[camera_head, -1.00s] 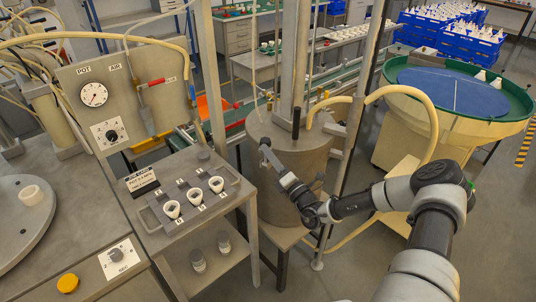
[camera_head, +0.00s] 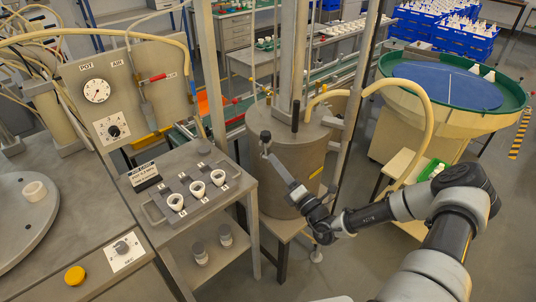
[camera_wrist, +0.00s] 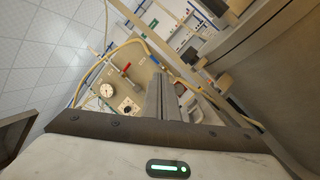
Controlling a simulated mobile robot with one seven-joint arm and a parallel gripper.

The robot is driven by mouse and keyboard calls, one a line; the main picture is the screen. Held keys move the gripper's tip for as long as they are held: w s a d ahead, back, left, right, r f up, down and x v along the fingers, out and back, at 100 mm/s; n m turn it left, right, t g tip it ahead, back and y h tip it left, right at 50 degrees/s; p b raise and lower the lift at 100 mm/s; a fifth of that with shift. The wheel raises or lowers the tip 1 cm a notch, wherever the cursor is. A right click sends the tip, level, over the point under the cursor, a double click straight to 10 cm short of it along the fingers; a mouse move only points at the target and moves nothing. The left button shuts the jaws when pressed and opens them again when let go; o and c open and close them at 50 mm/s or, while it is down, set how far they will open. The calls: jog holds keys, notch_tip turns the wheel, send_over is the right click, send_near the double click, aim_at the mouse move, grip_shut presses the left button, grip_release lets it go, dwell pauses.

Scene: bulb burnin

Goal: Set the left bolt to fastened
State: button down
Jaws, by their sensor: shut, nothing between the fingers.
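The pot (camera_head: 286,165) is a brown-grey metal cylinder with a lid, standing on a small stand. A dark, round-ended piece at the left of its rim looks like the left bolt (camera_head: 265,137); whether it is fastened cannot be told. My gripper (camera_head: 268,158) reaches up from the lower right in front of the pot, its shut, empty fingers close below that piece. Contact cannot be made out. In the wrist view the grey fingers (camera_wrist: 170,98) lie together, and the pot's curved wall (camera_wrist: 285,75) fills the right side.
A black handle (camera_head: 295,118) stands on the lid, with a pale hose (camera_head: 425,100) curving to the right. Left are a bench with a tray (camera_head: 160,210) of white cups and a gauge panel (camera_head: 130,95). A bowl feeder (camera_head: 450,85) stands at right.

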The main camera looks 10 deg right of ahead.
jog(key=shift+s+d, duration=0.25)
jog(key=shift+s, duration=0.4)
jog(key=shift+s+d, duration=0.2)
jog(key=shift+s, duration=0.5)
jog(key=shift+s+d, duration=0.25)
jog(key=shift+s, duration=0.4)
